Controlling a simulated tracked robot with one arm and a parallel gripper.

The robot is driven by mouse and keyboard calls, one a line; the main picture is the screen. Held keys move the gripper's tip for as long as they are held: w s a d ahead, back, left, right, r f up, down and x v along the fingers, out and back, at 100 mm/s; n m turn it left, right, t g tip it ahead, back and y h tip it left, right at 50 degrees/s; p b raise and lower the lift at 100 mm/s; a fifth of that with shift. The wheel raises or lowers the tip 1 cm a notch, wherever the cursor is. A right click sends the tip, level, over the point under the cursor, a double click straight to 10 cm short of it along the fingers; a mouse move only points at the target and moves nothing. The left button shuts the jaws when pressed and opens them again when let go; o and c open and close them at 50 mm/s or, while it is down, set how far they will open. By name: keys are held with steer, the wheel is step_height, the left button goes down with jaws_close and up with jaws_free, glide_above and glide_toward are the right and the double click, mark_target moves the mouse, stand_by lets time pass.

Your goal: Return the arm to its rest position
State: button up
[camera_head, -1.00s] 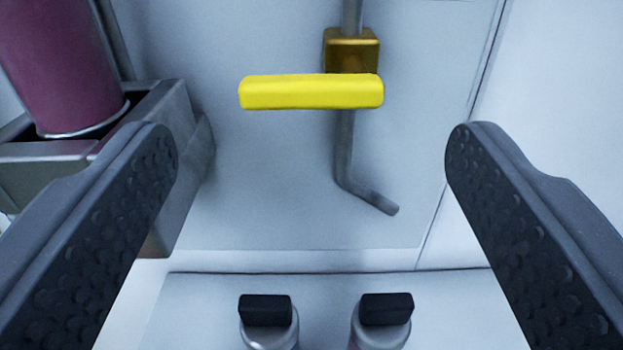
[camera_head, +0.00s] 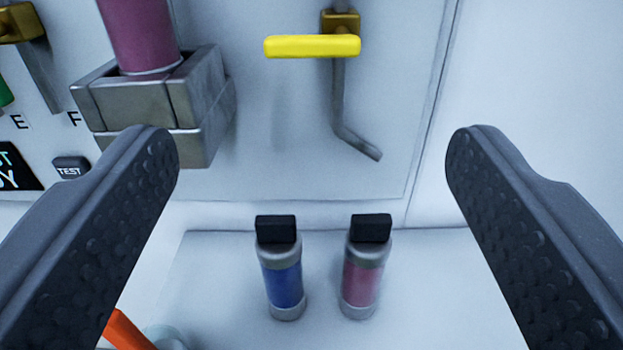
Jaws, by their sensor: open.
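My gripper (camera_head: 312,150) is open and empty, with its two dark textured fingers wide apart at the left and right of the view. The yellow valve handle (camera_head: 312,46) lies level on a brass valve (camera_head: 341,21) beyond the fingers, near the top of the view. A grey bent pipe (camera_head: 345,115) runs down from the valve. Nothing is between the fingertips in contact with them.
Two black-capped vials, one blue (camera_head: 284,285) and one pink (camera_head: 360,285), stand on a white ledge (camera_head: 430,270). A pink column (camera_head: 140,35) sits in a grey metal holder (camera_head: 135,103) at left. A TEST button (camera_head: 71,168) and an orange object (camera_head: 127,330) show at left.

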steer(key=shift+r, duration=0.1)
steer(key=s+r+g+y, duration=0.1)
steer(key=s+r, duration=0.3)
steer(key=r, duration=0.8)
steer(key=s+r, duration=0.4)
steer(key=r, duration=0.8)
steer(key=s+d+r+g, duration=0.1)
steer(key=s+d+r, duration=0.1)
steer(key=s+r, duration=1.3)
steer(key=s, duration=0.4)
steer(key=shift+s+d+r+g+h, duration=0.25)
steer(key=shift+r+g+h, duration=0.05)
steer(key=shift+r, duration=0.05)
